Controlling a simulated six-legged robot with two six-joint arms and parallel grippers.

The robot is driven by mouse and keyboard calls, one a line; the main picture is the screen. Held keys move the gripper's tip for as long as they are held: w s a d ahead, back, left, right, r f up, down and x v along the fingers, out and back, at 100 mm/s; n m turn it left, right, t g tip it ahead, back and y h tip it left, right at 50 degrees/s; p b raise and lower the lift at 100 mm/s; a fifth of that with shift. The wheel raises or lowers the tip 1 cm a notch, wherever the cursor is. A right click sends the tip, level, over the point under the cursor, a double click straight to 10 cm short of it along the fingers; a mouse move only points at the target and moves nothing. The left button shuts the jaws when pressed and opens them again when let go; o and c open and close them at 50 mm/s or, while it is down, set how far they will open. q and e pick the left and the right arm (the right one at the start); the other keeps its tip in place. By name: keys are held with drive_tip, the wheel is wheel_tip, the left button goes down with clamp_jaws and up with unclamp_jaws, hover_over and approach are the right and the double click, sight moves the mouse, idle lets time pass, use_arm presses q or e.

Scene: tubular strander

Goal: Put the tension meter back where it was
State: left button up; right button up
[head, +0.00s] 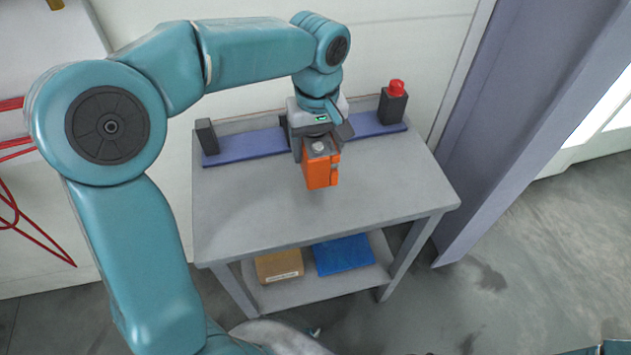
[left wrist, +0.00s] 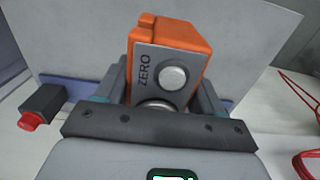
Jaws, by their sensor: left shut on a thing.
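The tension meter (head: 320,171) is an orange box with a grey face. In the left wrist view the meter (left wrist: 170,62) shows the word ZERO and a round silver button. My left gripper (head: 319,150) is shut on it, with one finger on each side. It holds the meter over the grey table (head: 240,215), in front of the blue mat at the back. I cannot tell whether the meter touches the table top. My right gripper is not in view.
A blue mat (head: 250,145) runs along the table's back edge. A dark block (head: 206,136) stands at its left end and a dark block with a red top (head: 393,104) at its right. The lower shelf holds a cardboard box (head: 279,266) and a blue item (head: 343,254). A purple-grey column (head: 500,130) stands right.

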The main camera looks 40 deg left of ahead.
use_arm(q)
wheel_tip(320, 180, down, 5)
drive_tip(key=shift+w+f, duration=0.1)
drive_tip(key=shift+w, duration=0.05)
wheel_tip(320, 180, down, 4)
drive_tip(key=shift+f+b, duration=0.1)
drive_tip(key=shift+b, duration=0.2)
drive_tip(key=shift+f, duration=0.35)
drive_tip(key=o, duration=1.5)
drive_tip(key=shift+s, duration=0.2)
